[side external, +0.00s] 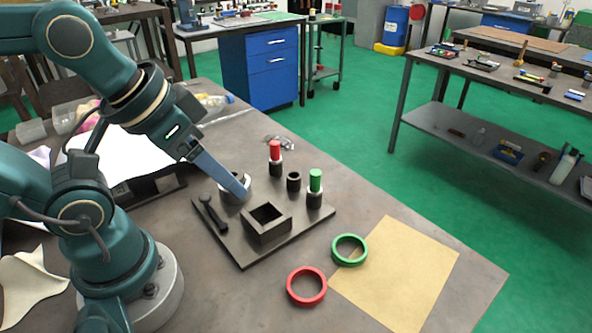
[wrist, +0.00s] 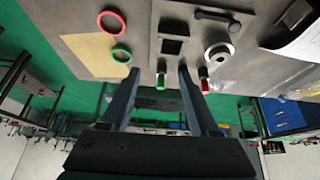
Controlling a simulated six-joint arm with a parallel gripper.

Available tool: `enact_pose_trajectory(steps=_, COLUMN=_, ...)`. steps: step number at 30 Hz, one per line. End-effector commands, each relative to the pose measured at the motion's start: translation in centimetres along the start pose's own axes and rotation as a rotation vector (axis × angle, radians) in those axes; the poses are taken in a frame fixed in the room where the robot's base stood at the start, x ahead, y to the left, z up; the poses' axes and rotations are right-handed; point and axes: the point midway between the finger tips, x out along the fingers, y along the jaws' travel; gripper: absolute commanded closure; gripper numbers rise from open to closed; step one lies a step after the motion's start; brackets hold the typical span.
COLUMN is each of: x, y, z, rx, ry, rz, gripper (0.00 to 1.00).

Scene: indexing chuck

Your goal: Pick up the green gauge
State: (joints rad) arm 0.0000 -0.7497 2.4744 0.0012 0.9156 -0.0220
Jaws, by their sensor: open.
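A green-handled plug gauge (side external: 315,181) stands upright in a dark holder at the right corner of the black plate (side external: 232,250). In the wrist view the green plug (wrist: 160,82) appears between my fingers, but no contact is visible. A green ring (side external: 350,249) lies flat, partly on the tan sheet; it also shows in the wrist view (wrist: 121,54).
A red plug (side external: 275,151) and a small black socket (side external: 293,181) stand near the green plug. A square open block (side external: 265,224) and a dark handle (side external: 212,214) are on the plate. A red ring (side external: 306,287) lies in front. The tan sheet (side external: 405,275) is mostly clear.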

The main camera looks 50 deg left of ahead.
Motion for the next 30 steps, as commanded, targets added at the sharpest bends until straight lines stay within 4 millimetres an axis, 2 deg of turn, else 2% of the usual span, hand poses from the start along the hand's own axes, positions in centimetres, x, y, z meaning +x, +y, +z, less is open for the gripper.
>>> enact_pose_trajectory(steps=5, x=-1.0, y=0.0, z=-3.6, rx=-0.039, ry=0.009, rz=-0.004, gripper=0.38)
enact_pose_trajectory(steps=11, x=-0.1, y=-0.2, z=-8.3, rx=-0.09, ry=-0.051, rz=-0.016, gripper=0.38)
enact_pose_trajectory(steps=17, x=3.2, y=-0.5, z=-12.2, rx=-0.131, ry=-0.141, rz=-0.032, gripper=0.38)
enact_pose_trajectory(steps=21, x=6.7, y=-0.7, z=-13.9, rx=-0.154, ry=-0.212, rz=-0.044, gripper=0.38)
enact_pose_trajectory(steps=27, x=11.3, y=-1.0, z=-14.2, rx=-0.165, ry=-0.308, rz=-0.057, gripper=0.38)
enact_pose_trajectory(steps=30, x=12.8, y=-1.1, z=-13.7, rx=-0.166, ry=-0.347, rz=-0.061, gripper=0.38)
